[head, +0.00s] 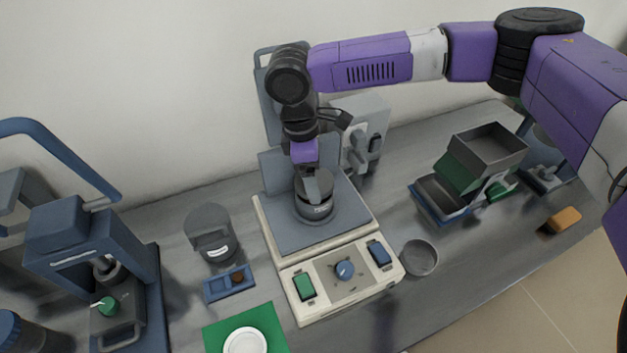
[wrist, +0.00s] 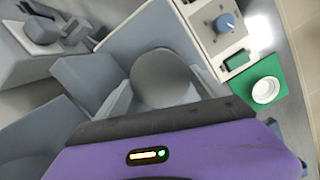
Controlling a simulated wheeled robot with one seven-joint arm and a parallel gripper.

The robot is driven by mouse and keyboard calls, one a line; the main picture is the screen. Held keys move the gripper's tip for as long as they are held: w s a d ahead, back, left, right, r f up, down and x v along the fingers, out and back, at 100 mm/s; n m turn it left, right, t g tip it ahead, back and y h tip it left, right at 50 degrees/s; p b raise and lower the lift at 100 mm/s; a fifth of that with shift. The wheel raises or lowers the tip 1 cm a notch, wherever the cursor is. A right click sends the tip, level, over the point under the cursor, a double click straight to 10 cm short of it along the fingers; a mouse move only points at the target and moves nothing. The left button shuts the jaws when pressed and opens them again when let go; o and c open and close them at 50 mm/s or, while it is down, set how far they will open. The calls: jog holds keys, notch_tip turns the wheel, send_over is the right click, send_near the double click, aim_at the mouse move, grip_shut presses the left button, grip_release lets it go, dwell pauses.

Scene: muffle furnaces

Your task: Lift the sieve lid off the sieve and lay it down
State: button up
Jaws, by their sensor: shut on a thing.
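The dark round sieve (head: 316,212) with a small white label stands on the grey platform of a cream shaker with green and blue buttons. My gripper (head: 314,183) points down at its top, with a finger in front of it. In the wrist view the sieve lid (wrist: 164,76) is a plain grey disc between the two fingers of my gripper (wrist: 160,98), which is shut on it. The lid is at or very near the sieve's top. Whether there is a gap below it I cannot tell; the fingers hide part of the rim.
The shaker (head: 288,262) has a grey upright panel behind it. A round grey pan (head: 419,258) and open boxes (head: 487,150) stand right.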

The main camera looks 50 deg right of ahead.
notch_tip(320, 180, up, 18)
jog(key=b, duration=0.2)
jog(key=shift+s, duration=0.15)
